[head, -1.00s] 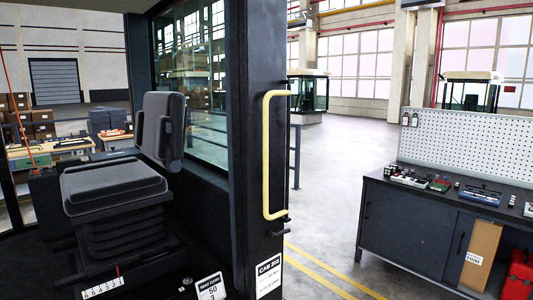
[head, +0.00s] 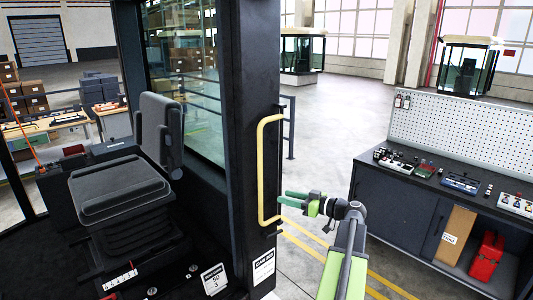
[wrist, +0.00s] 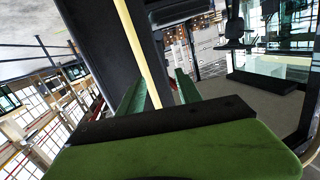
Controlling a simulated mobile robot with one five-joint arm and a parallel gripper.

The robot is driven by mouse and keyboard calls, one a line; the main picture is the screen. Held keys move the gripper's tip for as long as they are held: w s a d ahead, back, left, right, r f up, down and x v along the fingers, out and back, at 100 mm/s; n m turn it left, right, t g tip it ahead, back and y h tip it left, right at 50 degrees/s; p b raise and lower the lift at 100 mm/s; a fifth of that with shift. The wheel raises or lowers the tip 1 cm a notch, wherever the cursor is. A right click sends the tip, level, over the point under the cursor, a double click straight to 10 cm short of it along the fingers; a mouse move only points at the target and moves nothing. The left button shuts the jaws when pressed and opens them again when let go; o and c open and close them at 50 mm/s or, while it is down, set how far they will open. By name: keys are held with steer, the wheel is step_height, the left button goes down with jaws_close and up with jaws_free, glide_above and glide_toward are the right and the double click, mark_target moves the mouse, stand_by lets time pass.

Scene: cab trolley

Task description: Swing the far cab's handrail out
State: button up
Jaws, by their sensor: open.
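A pale yellow handrail (head: 262,170) runs upright along the dark pillar (head: 240,60) of the nearest cab, with its ends bent to the pillar. It looks folded close against it. My gripper (head: 281,198) is open and empty, just right of the rail's lower part, with fingers pointing left at it. A small gap shows between fingertips and rail. In the wrist view the rail (wrist: 140,45) passes between my two green fingers (wrist: 158,88); whether it is within their reach is unclear there.
A labelled plate (head: 263,267) is on the pillar's foot. A seat (head: 118,190) stands inside the cab. A dark workbench (head: 395,200) with a pegboard is on the right. Two more cabs stand behind, one at centre (head: 302,55) and one at right (head: 467,65). Floor between pillar and bench is clear.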

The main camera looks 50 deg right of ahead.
steer(key=t+h, duration=0.1)
glide_toward(262, 173)
steer(key=w, duration=0.5)
steer(key=w+a, duration=0.1)
steer(key=w, duration=0.2)
steer(key=shift+w+f, duration=0.15)
steer(key=shift+w, duration=0.2)
jaws_close()
stand_by(1.1)
